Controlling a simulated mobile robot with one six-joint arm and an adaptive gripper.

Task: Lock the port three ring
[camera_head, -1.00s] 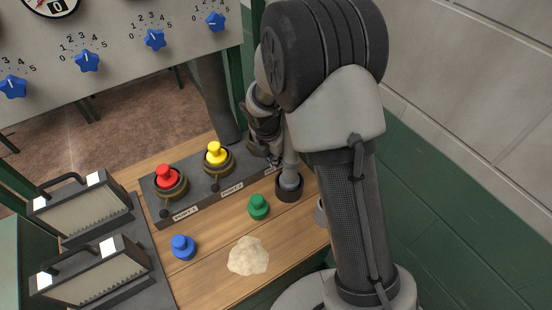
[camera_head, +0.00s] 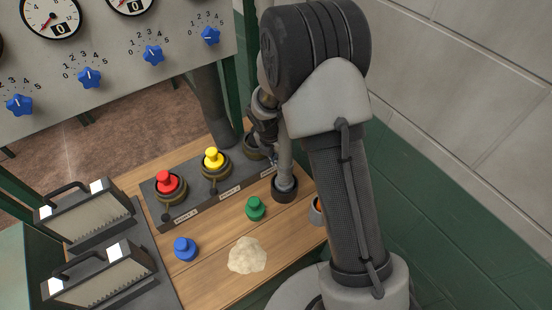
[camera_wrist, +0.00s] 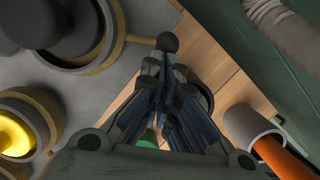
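The port three ring (camera_wrist: 113,42) is an olive collar at the upper left of the wrist view, around a dark grey cylinder. Its short lever ends in a dark ball knob (camera_wrist: 167,42). In the head view the port three ring (camera_head: 251,147) is partly hidden behind my arm. My gripper (camera_wrist: 167,72) points at the knob, its fingertips close together just short of it. I see nothing between the fingers. Contact with the knob cannot be told. In the head view the fingertips (camera_head: 272,160) are small beside the ring, at the right end of the dark port block (camera_head: 195,200).
A yellow plug (camera_head: 213,158) and a red plug (camera_head: 168,183) stand in the other two ports. Loose green (camera_head: 255,208) and blue (camera_head: 185,248) plugs and a pale lump (camera_head: 247,255) lie on the wooden table. A grey cup (camera_wrist: 252,128) holding something orange stands right of my gripper.

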